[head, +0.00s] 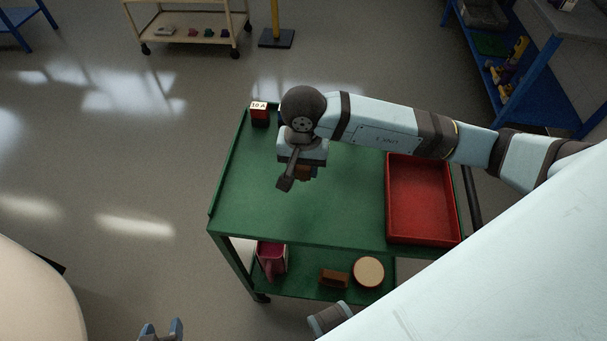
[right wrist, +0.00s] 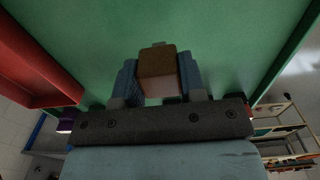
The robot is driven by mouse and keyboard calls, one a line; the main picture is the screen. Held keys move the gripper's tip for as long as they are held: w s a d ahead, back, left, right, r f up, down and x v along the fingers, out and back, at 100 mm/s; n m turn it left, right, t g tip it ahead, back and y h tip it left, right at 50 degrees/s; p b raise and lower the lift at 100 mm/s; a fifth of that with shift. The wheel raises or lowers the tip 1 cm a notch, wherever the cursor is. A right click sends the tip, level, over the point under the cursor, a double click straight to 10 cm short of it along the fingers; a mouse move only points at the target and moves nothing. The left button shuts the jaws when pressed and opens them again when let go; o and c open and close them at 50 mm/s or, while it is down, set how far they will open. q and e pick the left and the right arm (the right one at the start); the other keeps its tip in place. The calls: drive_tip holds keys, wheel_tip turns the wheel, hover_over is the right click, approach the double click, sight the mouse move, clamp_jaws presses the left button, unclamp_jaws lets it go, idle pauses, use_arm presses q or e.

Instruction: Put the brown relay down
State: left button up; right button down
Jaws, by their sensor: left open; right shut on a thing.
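The brown relay (right wrist: 162,64) is between the two blue fingers of my right gripper (right wrist: 158,82), which is shut on it. In the head view the relay (head: 306,174) shows only partly below my right gripper (head: 300,168), over the green trolley top (head: 255,195). I cannot tell whether the relay touches the surface. My left gripper (head: 161,331) is open and empty at the bottom edge of the head view, away from the trolley.
A red tray (head: 424,238) is on the trolley's right side. A red block labelled 10 A (head: 259,116) stands at the far left corner. The lower shelf holds a pink container (head: 271,258), a brown block (head: 334,278) and a round object (head: 369,271). The trolley top's front left is clear.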

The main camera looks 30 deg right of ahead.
sight(303, 178)
wheel_tip(303, 178, down, 4)
drive_tip(key=shift+f, duration=0.1)
drive_tip(key=shift+f, duration=0.2)
drive_tip(key=c, duration=0.7)
unclamp_jaws()
drive_tip(key=shift+r, duration=0.1)
